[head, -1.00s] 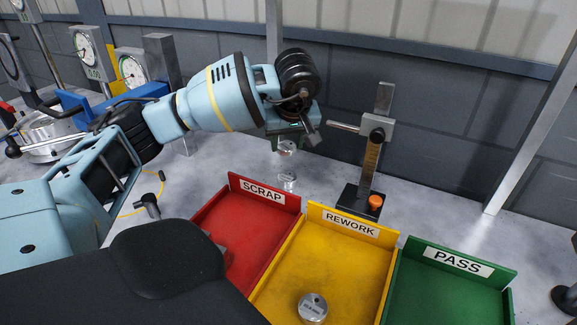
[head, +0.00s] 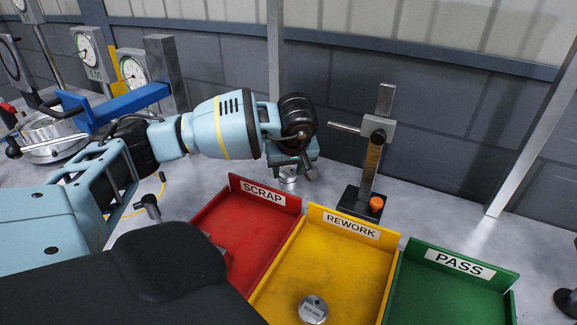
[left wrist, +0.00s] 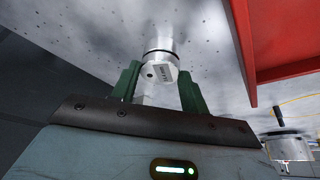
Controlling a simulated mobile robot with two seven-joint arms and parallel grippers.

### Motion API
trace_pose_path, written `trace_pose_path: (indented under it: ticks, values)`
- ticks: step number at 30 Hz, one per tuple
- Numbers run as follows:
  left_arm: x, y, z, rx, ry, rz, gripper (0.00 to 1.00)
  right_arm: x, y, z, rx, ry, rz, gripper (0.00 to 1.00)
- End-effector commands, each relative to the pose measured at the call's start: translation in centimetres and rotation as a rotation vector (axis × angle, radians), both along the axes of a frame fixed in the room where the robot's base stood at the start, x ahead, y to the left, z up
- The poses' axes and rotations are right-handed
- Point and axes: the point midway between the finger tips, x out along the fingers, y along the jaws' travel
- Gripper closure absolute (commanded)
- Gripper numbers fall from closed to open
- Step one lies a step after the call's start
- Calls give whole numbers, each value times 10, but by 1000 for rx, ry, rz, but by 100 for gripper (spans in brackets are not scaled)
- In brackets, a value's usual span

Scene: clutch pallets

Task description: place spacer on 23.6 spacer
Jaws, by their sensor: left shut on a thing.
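My left gripper (head: 290,168) points down behind the SCRAP bin, low over the table. In the left wrist view its green fingers (left wrist: 160,88) are shut on a silver spacer (left wrist: 161,72) with small print on its face. Past that spacer, beyond a dark line, more silver cylinder (left wrist: 158,40) shows in line with it; whether the two touch I cannot tell. In the head view a silver spacer (head: 288,182) stands on the table directly under the fingers, and the held one is mostly hidden by the gripper. My right gripper is out of view.
The red SCRAP bin (head: 262,193) is just in front of my gripper. The yellow REWORK bin (head: 345,223) holds a silver spacer (head: 312,309). The green PASS bin (head: 450,262) looks empty. A height gauge stand (head: 372,165) with an orange knob stands close to the right.

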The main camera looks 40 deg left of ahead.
Motion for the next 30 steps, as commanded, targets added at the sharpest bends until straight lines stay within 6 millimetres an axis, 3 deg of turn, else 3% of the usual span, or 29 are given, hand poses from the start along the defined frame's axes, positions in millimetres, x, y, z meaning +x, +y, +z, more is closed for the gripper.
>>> trace_pose_path:
  ticks: [7, 8, 12, 23, 30]
  values:
    - [0, 0, -3, 0, 0, 0, 84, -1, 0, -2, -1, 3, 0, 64]
    - [0, 0, -3, 0, 0, 0, 52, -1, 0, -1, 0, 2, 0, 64]
    - [0, 0, -3, 0, 0, 0, 34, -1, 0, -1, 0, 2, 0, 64]
    - [0, 0, 3, -1, -2, -1, 34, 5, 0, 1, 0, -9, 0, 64]
    - [-6, -12, 36, -1, -5, -4, 34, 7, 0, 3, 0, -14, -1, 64]
